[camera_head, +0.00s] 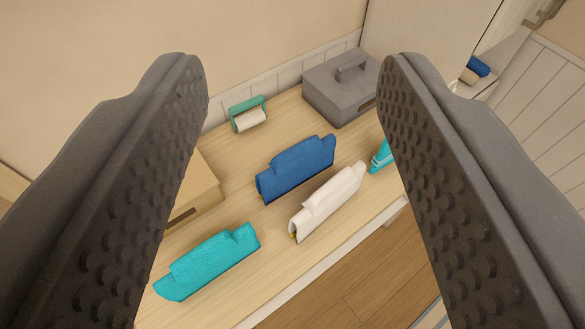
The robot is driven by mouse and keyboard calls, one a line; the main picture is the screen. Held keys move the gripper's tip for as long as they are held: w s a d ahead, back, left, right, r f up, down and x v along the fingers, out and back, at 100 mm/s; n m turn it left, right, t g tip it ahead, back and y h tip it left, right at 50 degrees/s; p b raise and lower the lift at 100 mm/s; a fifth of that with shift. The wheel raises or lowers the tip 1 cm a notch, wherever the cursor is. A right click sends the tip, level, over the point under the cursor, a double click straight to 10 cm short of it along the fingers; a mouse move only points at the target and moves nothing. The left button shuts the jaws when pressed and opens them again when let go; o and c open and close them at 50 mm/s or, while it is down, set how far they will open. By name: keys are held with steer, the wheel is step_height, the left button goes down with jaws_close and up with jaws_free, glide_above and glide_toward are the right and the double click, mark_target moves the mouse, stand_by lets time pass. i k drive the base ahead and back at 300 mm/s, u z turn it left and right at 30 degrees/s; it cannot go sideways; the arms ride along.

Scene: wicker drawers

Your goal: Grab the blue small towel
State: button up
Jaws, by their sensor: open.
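A dark blue small towel (296,169), folded with a raised ridge, stands on the light wooden surface (285,238) near the middle of the view. My gripper (292,68) is open, with its two grey studded fingers spread wide on either side of the picture. The blue towel shows between the fingers, farther off and below them. Nothing is held. A white towel (327,203) is close to the blue one on its front right side. A turquoise towel (207,263) lies toward the front left.
A grey box with a handle (340,92) stands behind to the right. A green holder with a white roll (248,114) is near the back wall. A tan box (191,192) is partly behind the left finger. A turquoise item (382,157) is partly hidden by the right finger.

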mark_target(297, 165)
steer(key=u, duration=3)
steer(key=k, duration=1.2)
steer(key=z, duration=1.9)
steer(key=i, duration=0.7)
